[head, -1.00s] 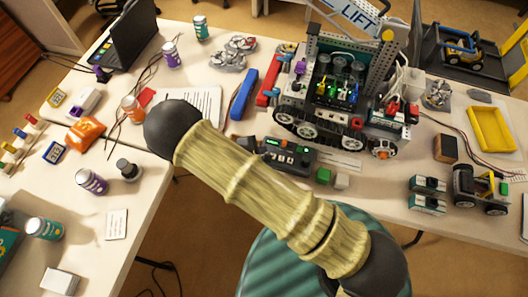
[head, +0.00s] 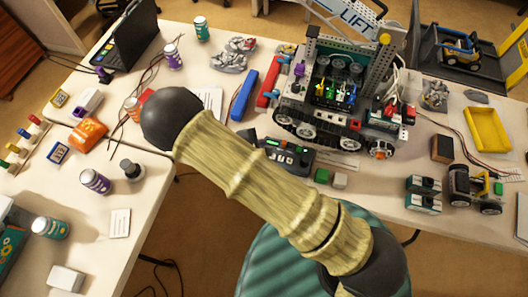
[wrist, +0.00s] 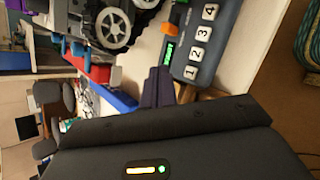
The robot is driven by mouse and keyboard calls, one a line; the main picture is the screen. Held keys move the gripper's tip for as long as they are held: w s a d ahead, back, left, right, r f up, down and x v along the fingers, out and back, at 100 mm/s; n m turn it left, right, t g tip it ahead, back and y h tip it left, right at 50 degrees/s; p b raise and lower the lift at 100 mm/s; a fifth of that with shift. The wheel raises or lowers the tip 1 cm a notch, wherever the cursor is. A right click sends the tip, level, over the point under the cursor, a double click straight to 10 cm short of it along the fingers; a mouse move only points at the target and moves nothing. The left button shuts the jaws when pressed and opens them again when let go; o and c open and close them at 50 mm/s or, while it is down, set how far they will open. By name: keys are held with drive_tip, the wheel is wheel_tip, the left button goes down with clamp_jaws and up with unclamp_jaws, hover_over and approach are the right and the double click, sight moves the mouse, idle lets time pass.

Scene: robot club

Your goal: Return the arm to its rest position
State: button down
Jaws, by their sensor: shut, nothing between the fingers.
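My arm crosses the middle of the head view, with a yellow-brown link (head: 255,190) between two black joints. It stands above the gap in front of the tables. My gripper (wrist: 158,87) shows in the wrist view as two dark fingers close together, shut and empty. Its dark housing fills the bottom of that view. The fingers touch nothing that I can make out. In the head view my gripper is mostly hidden behind the arm.
A control box with numbered buttons (wrist: 205,45) is close to my gripper, near the table edge. A tracked robot (head: 330,95) stands behind it. Blue (head: 244,95) and red (head: 268,95) bars lie to its left. A green striped seat (head: 265,255) is below my arm.

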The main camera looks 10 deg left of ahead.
idle(0.4)
drive_tip(key=d+r+m+g, duration=0.6)
drive_tip(key=d+r+m, duration=0.5)
drive_tip(key=d+r, duration=0.3)
drive_tip(key=s+d+r+m+y, duration=0.4)
drive_tip(key=s+d+r+m, duration=0.2)
drive_tip(key=d+r+m, duration=0.4)
wheel_tip(320, 180, up, 3)
drive_tip(key=shift+s+d+f+t, duration=0.2)
drive_tip(key=shift+d+t, duration=0.1)
drive_tip(key=shift+d, duration=0.9)
